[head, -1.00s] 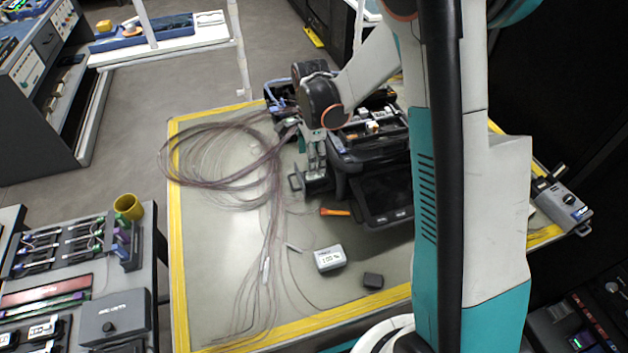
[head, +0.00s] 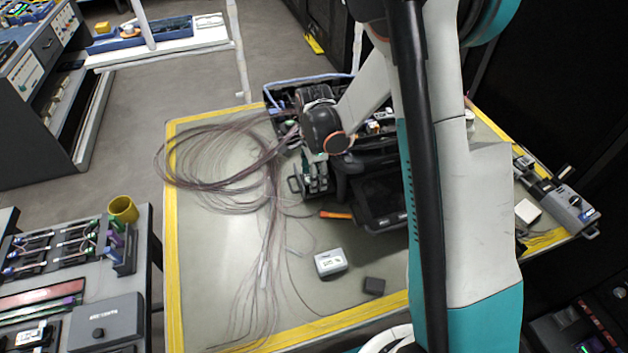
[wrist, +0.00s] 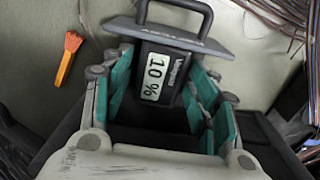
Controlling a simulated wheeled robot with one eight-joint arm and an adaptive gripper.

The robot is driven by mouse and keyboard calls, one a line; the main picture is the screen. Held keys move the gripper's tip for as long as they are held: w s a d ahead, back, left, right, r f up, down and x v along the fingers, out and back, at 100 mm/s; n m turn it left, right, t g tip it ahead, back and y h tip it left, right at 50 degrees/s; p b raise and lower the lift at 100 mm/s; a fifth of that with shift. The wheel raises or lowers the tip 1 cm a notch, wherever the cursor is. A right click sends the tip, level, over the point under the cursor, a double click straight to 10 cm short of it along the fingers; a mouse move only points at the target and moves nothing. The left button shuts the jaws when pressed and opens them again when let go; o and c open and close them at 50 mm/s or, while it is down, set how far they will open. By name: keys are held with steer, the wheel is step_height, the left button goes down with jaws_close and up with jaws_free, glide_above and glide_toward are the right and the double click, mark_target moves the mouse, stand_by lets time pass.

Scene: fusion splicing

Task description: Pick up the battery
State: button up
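The battery (wrist: 165,75) is a dark block with a white "10 %" label and a wide grey end plate with a loop handle. In the wrist view it lies between the teal finger pads of my gripper (wrist: 162,95). The pads stand wide apart on either side of it, and I see no clear grip. In the head view my gripper (head: 318,178) is down at the left side of the black splicer (head: 380,195), partly behind my wrist. The battery's handle (head: 294,185) shows just left of the fingers; the rest is mostly hidden.
A light grey box with a small display (head: 330,263) and a small dark block (head: 374,286) lie at the front of the table. An orange tool (head: 336,215) lies by the splicer; it also shows in the wrist view (wrist: 68,58). Loose fibre coils (head: 215,160) cover the left side.

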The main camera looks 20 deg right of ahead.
jaws_close()
steer(key=shift+r, duration=0.1)
